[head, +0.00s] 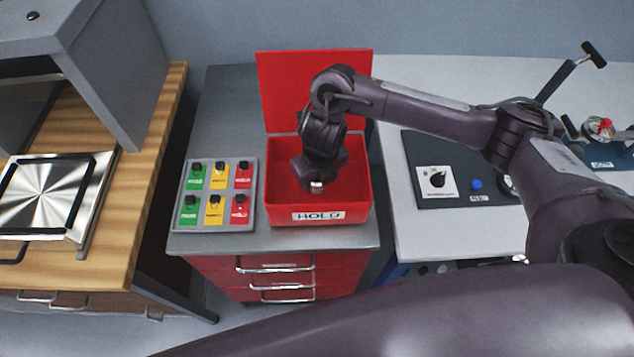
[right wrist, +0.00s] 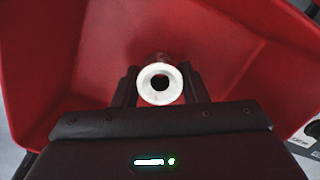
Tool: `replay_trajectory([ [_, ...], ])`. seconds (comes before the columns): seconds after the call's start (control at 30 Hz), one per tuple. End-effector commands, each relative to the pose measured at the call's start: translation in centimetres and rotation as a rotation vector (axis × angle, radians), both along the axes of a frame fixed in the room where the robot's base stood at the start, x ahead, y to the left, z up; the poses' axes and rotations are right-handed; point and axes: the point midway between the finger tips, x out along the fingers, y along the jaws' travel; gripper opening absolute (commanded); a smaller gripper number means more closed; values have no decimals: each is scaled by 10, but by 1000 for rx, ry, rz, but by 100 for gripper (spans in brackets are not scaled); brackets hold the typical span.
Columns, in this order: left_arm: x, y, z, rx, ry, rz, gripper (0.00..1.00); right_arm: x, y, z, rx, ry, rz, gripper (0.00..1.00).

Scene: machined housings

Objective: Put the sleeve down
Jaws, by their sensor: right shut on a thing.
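The sleeve (right wrist: 146,93) is a small part with a pale round flange and a dark bore, seen end-on in the right wrist view. In the head view it is a small light piece (head: 316,187) under my right gripper (head: 317,180). My right gripper, also in the right wrist view (right wrist: 157,90), is shut on the sleeve. It holds it inside the open red bin (head: 320,217) labelled HOLD. Whether the sleeve touches the bin floor cannot be told. My left gripper is not in view.
The bin's red lid (head: 290,75) stands raised behind it. A tray of colored switch blocks (head: 217,195) sits left of the bin. A dark control panel (head: 455,180) lies on the right bench. The cabinet top (head: 225,100) behind the tray is clear.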

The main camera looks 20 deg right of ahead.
Motion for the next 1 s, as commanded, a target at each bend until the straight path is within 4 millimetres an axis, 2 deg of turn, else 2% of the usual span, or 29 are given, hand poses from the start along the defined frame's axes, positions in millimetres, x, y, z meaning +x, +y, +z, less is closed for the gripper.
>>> replay_trajectory([
  [0.03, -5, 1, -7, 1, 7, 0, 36, -1, 1, -11, 2, 3, 0, 7],
  [0.1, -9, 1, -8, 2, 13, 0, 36, 0, 1, -14, 2, 0, -1, 7],
  [0.5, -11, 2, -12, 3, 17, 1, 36, 0, 0, -19, 1, -1, 1, 7],
  [0.53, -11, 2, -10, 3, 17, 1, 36, 0, 0, -17, 0, 0, 1, 43],
  [0.67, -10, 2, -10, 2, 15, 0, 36, 0, 0, -17, 0, 0, 0, 60],
  [1.0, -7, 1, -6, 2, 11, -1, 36, 0, 0, -14, 0, 0, 0, 61],
])
